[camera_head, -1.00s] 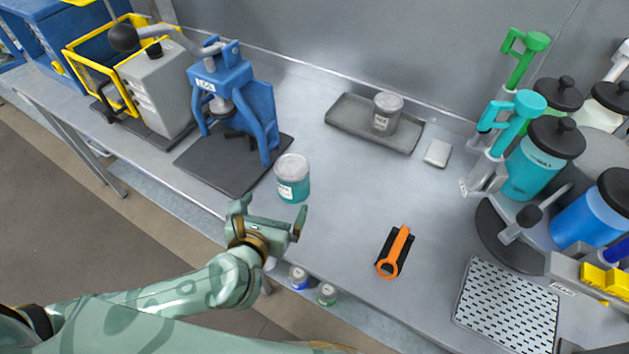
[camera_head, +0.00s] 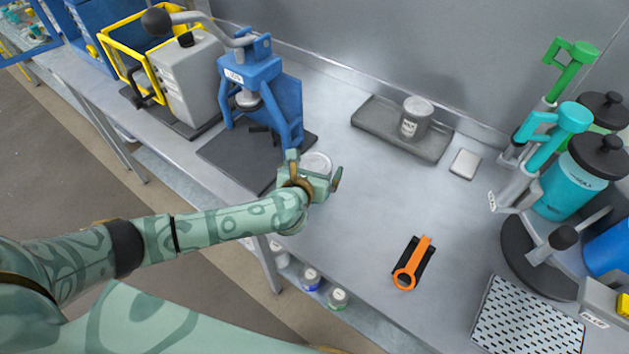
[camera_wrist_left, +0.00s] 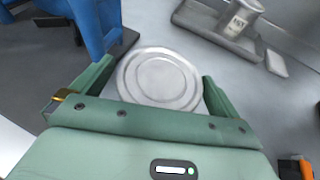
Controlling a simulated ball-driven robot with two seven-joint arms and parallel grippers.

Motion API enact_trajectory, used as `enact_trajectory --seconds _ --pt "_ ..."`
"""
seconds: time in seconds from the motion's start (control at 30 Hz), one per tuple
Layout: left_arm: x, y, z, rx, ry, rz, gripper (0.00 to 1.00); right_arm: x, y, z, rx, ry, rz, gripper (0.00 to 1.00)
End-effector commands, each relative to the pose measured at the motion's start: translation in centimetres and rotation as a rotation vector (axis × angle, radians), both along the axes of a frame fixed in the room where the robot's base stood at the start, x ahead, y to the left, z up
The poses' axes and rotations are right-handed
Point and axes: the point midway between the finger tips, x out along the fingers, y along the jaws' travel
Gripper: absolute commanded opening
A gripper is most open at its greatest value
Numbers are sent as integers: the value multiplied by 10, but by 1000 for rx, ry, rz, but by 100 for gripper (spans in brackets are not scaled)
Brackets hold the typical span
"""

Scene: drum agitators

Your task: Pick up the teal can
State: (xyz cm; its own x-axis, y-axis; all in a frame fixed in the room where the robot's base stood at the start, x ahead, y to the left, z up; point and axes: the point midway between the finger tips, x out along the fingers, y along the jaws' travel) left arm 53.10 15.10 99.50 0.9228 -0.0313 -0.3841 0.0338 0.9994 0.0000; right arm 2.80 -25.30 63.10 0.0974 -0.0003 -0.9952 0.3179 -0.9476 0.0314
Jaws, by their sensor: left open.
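The teal can (camera_head: 317,163) stands on the bench just right of the blue press; now only its silver lid shows in the head view, the rest hidden behind my gripper. In the left wrist view its round silver lid (camera_wrist_left: 158,77) lies between and a little beyond the two fingers. My left gripper (camera_head: 316,170) is open, with one finger on each side of the can. I cannot tell whether the fingers touch it. My right gripper is not in view.
A blue press (camera_head: 258,90) stands on a dark base left of the can. A grey can (camera_head: 415,118) sits on a grey tray (camera_head: 373,127) behind. An orange-handled tool (camera_head: 414,264) lies to the front right. The bench middle is clear.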

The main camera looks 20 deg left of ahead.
Motion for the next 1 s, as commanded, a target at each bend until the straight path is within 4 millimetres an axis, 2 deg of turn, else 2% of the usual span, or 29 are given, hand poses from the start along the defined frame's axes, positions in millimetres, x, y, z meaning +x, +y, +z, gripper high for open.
enact_trajectory --seconds 0.23,0.27,0.5,0.87,1.0 --pt "3 0 -1 0 0 0 100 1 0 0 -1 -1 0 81" --pt "3 0 -1 0 0 0 94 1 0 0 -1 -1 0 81" --pt "3 0 -1 0 0 0 28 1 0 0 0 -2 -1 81" --pt "3 0 0 0 -2 0 25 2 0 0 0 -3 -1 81" --pt "3 0 6 -1 -4 -1 25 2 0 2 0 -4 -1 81"
